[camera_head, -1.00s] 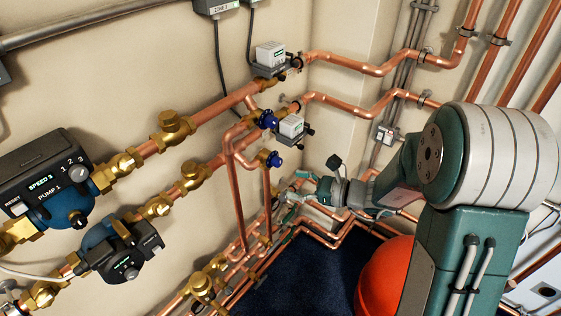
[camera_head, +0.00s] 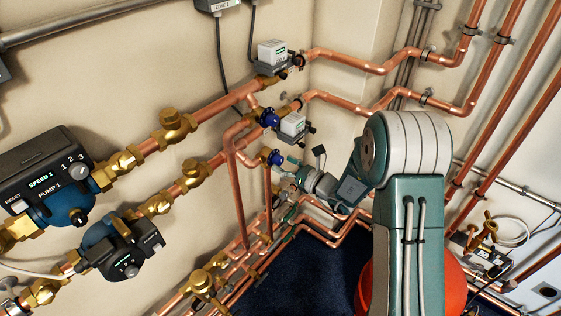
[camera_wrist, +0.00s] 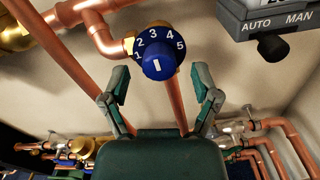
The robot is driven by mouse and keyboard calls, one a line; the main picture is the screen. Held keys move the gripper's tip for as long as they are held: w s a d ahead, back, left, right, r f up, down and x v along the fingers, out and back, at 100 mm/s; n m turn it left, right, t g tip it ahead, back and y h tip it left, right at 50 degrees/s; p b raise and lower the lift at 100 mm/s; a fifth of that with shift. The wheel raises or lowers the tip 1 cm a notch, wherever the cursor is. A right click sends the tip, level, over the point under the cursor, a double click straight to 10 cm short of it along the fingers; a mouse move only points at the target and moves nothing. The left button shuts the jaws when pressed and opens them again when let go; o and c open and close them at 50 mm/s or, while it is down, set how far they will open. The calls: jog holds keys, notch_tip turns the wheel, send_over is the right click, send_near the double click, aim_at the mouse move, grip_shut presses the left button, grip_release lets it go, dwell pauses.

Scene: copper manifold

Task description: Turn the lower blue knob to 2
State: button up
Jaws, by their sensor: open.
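The lower blue knob (camera_head: 275,158) sits on a copper pipe below a grey-white actuator box in the head view. In the wrist view a blue knob (camera_wrist: 158,52), which looks like this one, faces me with white numbers 1 to 5 around it. A short white bar on its face stands roughly upright, in line with 3. My gripper (camera_wrist: 160,78) is open and empty, its fingers spread left and right below the knob in the picture, with no visible contact. In the head view my gripper (camera_head: 288,168) is close to the knob's right side.
An upper blue knob (camera_head: 268,117) is just above, beside the actuator box (camera_head: 292,125). Copper pipes (camera_head: 237,195) run close by. Pumps (camera_head: 50,185) are at the left.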

jog(key=shift+x, duration=0.8)
grip_shut()
jog(key=shift+d, duration=0.1)
jog(key=shift+n, duration=0.3)
jog(key=n, duration=0.3)
jog(key=shift+n, duration=2)
